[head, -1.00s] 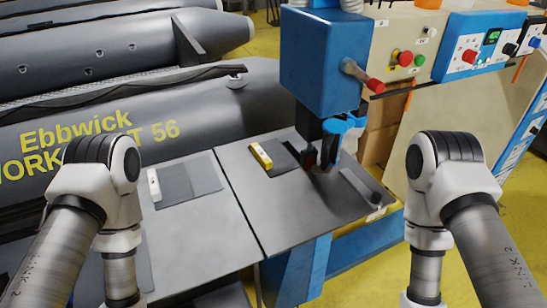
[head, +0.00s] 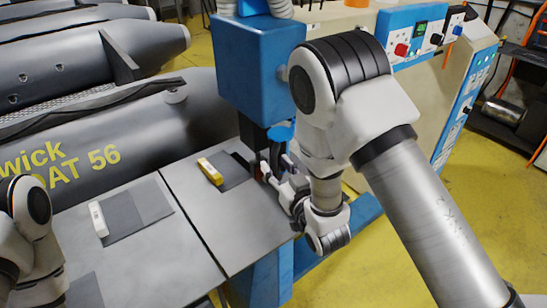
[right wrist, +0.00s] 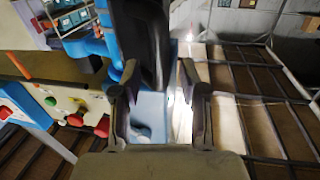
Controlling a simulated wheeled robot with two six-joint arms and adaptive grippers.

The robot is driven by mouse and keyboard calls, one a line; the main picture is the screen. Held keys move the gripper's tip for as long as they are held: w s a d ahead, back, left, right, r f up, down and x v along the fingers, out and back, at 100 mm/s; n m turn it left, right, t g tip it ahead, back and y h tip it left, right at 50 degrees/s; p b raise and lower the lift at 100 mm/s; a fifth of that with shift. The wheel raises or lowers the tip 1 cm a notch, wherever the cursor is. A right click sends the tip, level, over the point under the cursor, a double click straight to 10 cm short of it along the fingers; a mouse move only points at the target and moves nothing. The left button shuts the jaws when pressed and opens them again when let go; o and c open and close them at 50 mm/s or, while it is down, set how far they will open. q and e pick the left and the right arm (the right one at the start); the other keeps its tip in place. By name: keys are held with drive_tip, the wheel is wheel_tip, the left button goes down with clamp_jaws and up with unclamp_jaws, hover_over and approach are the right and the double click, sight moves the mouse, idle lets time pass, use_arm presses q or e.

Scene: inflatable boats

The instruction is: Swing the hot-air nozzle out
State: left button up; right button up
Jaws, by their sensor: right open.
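The hot-air welding machine's blue head (head: 262,65) stands over the right table plate. A black column and a blue part (head: 280,134) hang below it; the nozzle tip is mostly hidden by my right arm, and I cannot tell its angle. My right gripper (head: 270,166) is at the machine, low beside the blue part. In the right wrist view its two fingers (right wrist: 160,85) are open on either side of a dark part (right wrist: 148,40), with blue behind. I cannot tell whether they touch it. My left gripper is out of view; only its arm shows at the left edge.
A yellow-and-white block (head: 210,171) and dark patches lie on the grey table plates (head: 150,230). Grey inflatable boats (head: 90,150) lie behind. The control panel (head: 430,35) is behind my right arm. Yellow floor (head: 480,200) is free at right.

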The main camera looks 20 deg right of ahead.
drive_tip(key=shift+w+a, duration=0.2)
drive_tip(key=shift+w, duration=0.8)
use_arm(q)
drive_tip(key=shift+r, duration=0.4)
use_arm(e)
clamp_jaws()
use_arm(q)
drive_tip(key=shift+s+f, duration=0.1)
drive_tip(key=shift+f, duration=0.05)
use_arm(e)
drive_tip(key=shift+s+d, duration=0.1)
